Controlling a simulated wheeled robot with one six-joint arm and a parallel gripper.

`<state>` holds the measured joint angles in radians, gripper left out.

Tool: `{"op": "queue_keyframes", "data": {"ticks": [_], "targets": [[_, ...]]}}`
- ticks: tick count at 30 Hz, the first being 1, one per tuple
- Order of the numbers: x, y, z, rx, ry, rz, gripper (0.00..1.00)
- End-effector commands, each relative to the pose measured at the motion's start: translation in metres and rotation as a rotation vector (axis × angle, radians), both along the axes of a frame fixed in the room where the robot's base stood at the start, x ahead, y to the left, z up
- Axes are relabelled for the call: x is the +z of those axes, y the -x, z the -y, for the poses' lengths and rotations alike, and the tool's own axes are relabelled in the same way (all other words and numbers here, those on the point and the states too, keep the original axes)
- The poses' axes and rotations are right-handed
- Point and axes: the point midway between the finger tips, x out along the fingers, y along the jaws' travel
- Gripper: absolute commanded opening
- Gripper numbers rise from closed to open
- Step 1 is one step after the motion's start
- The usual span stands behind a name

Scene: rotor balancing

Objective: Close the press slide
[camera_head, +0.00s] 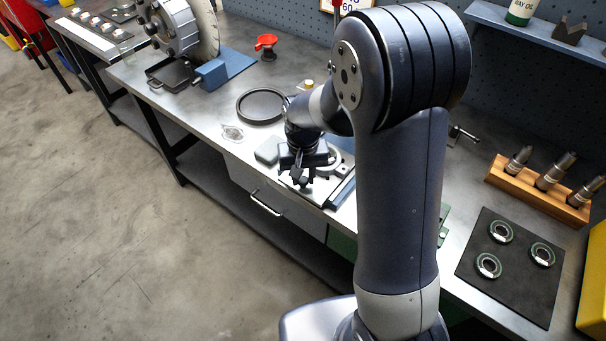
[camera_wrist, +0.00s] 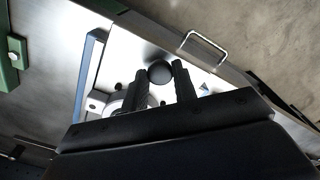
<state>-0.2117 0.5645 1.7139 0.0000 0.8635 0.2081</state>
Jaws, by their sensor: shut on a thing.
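The press slide is a pale metal plate (camera_wrist: 118,55) with a blue side rail (camera_wrist: 88,68), seen in the wrist view; in the head view the plate's edge (camera_head: 312,192) shows on the bench front. A round black knob (camera_wrist: 160,72) stands on the plate. My gripper (camera_wrist: 163,80) has its two dark fingers on either side of the knob, shut on it. In the head view my gripper (camera_head: 303,180) is low over the plate, and my wrist hides the knob and much of the slide. How far the slide stands open cannot be told.
A drawer handle (camera_head: 266,204) is on the bench front. A black round tray (camera_head: 262,105) and a clear bag (camera_head: 232,132) lie left of the slide. A dark mat with rings (camera_head: 509,262) and a wooden rack (camera_head: 538,188) are at the right.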

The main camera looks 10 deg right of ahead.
Motion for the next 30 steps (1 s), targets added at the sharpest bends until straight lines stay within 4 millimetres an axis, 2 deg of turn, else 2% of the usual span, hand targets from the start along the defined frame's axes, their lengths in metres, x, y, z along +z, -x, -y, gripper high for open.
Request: {"op": "queue_keyframes", "data": {"ticks": [9, 11, 18, 21, 24, 30], "targets": [[0.000, -0.004, 0.003, -0.002, 0.000, 0.002, 0.00], [0.000, -0.011, 0.009, -0.004, 0.000, 0.003, 0.00], [0.000, -0.055, 0.053, -0.006, 0.000, 0.004, 0.00], [0.001, -0.068, 0.066, -0.004, 0.000, 0.004, 0.00], [0.001, -0.076, 0.074, -0.002, 0.000, 0.004, 0.00], [0.001, -0.079, 0.077, 0.000, 0.001, 0.005, 0.00]]}}
